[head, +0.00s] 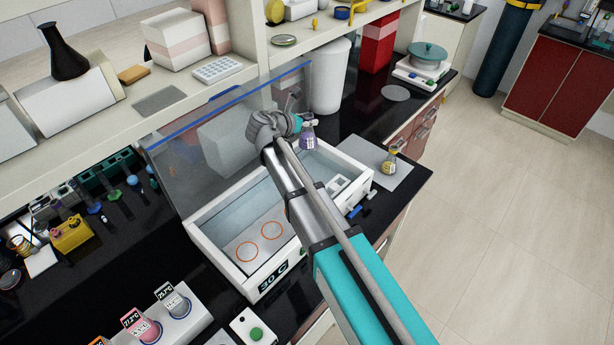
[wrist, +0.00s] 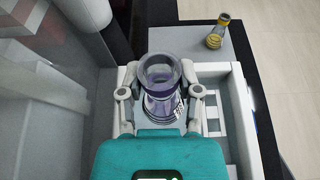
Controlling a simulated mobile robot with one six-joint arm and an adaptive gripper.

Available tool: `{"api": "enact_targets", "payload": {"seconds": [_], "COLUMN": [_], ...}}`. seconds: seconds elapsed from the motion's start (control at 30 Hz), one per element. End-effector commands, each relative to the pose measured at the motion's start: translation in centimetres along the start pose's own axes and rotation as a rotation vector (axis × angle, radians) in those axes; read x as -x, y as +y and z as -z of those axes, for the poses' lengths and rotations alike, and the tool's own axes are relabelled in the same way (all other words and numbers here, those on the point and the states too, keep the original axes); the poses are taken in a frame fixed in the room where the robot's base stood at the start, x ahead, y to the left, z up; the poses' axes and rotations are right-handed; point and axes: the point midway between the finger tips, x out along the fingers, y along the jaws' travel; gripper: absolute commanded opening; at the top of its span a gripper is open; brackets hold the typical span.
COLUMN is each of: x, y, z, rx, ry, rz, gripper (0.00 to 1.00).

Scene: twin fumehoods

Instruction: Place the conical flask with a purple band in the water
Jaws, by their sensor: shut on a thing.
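The conical flask with a purple band (head: 308,138) is held upright in my gripper (head: 300,122), above the far right part of the water bath (head: 205,218). In the wrist view the flask (wrist: 161,85) sits between both fingers of my gripper (wrist: 161,100), which are shut on it. The bath is a white open box with a display reading 30 C. Orange rings mark its floor at the near left. My arm hides part of the bath. Its clear lid with a blue edge (head: 225,105) is raised behind it.
A flask with a yellow band (head: 389,163) stands on a grey mat (head: 375,178) right of the bath. A shelf (head: 190,92) runs behind the raised lid. A white block with several labelled flasks (head: 195,318) stands in front at the left. A white cylinder (head: 328,75) stands behind.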

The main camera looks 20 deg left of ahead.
Motion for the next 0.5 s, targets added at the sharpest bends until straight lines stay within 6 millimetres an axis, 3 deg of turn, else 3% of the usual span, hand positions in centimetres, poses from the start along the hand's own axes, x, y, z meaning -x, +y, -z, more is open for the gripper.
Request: {"api": "enact_targets", "payload": {"seconds": [0.33,0.5], "x": [0.2,0.5], "y": [-0.1,-2.3], "z": [0.2,1.1], "rx": [0.001,0.002], "ry": [-0.001,-0.001], "rz": [-0.003,-0.002], "gripper": [0.00,0.00]}}
